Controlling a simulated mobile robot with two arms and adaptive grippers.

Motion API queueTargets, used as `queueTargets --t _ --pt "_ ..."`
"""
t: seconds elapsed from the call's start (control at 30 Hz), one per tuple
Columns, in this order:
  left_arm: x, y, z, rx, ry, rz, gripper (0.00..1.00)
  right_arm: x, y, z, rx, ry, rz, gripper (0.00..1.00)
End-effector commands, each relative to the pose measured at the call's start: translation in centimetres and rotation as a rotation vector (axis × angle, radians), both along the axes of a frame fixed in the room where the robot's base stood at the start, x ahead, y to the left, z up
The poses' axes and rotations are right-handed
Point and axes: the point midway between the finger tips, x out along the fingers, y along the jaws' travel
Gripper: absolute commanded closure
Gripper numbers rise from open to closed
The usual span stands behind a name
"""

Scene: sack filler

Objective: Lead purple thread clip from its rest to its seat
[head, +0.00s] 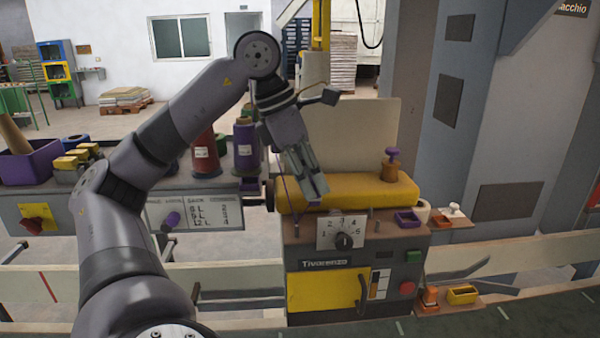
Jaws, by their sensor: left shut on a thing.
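My left gripper (315,187) reaches down from above over the left part of the yellow padded top of the sewing machine (375,191). Its fingers are shut on the purple thread clip, which is mostly hidden between them. A thin purple thread (284,190) hangs in a line just left of the fingers, near the machine's left edge. A purple spool (245,148) stands behind on the grey bench at the left. I cannot make out the clip's seat for certain. My right gripper is not in view.
A numbered dial plate (341,232) stands on the machine's front, just below the fingers. A purple tray (407,219) and a purple-topped knob (392,157) are on the machine's right. A red-brown spool (205,157) stands at the left. A yellow tray (462,294) sits lower right.

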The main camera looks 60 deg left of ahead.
Motion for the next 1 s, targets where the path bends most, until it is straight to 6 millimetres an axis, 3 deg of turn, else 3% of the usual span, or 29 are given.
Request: queueTargets --t 0.27,1.0 --pt "1.8 -1.0 0.2 0.000 -0.001 -0.002 1.00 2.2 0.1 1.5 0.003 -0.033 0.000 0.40" --pt "6.4 -3.4 0.2 -0.001 -0.002 -0.001 1.00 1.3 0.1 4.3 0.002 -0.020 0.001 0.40"
